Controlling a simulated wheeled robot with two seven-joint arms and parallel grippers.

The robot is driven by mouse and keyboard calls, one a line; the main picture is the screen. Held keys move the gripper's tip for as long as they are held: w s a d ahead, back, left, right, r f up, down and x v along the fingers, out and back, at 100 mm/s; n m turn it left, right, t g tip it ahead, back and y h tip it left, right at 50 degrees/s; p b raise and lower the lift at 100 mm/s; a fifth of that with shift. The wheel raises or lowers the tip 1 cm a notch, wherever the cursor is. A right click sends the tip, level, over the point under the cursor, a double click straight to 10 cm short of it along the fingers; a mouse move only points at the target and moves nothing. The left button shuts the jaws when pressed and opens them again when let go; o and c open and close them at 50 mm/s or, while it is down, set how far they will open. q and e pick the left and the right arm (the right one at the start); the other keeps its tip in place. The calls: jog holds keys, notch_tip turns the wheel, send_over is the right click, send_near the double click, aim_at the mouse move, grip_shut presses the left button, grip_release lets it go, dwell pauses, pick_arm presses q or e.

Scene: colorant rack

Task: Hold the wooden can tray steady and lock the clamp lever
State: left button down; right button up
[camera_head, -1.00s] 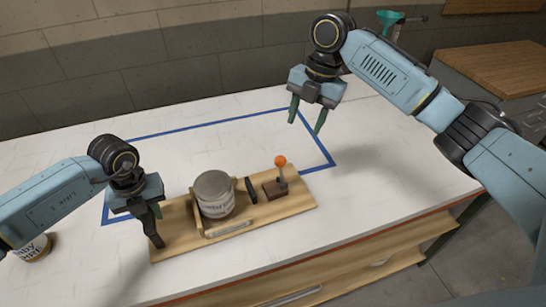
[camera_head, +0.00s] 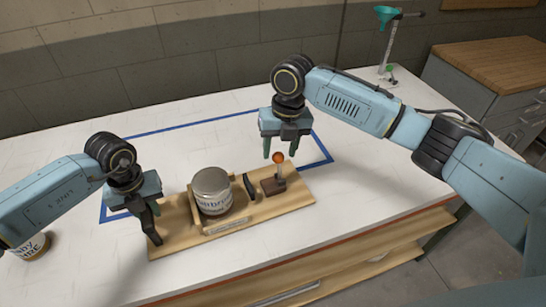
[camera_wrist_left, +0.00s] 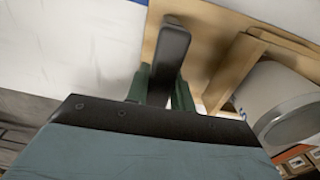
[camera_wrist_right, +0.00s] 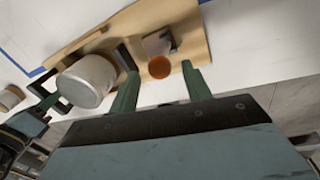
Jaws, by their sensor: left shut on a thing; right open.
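The wooden can tray (camera_head: 178,238) lies on the white table, with a grey-lidded, labelled can (camera_head: 212,192) standing in its wooden frame. The clamp lever (camera_head: 280,172) with its orange knob (camera_head: 278,158) stands upright on a dark block at the tray's right end; a black clamp pad (camera_head: 249,184) is beside the can. My left gripper (camera_head: 148,212) is shut on the dark handle (camera_wrist_left: 170,50) at the tray's left end. My right gripper (camera_head: 280,150) is open above the lever. In the right wrist view the knob (camera_wrist_right: 160,67) shows between its fingers, with no clear contact.
Blue tape (camera_head: 190,124) outlines an area on the table behind the tray. Another can (camera_head: 34,247) stands at the far left, partly behind my left arm. A wood-topped cabinet (camera_head: 490,65) and a stand with a green funnel (camera_head: 386,14) are at the back right.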

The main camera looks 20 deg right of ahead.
aim_at(279, 153)
jog(key=shift+a+f, duration=0.2)
jog(key=shift+f, duration=1.55)
grip_shut()
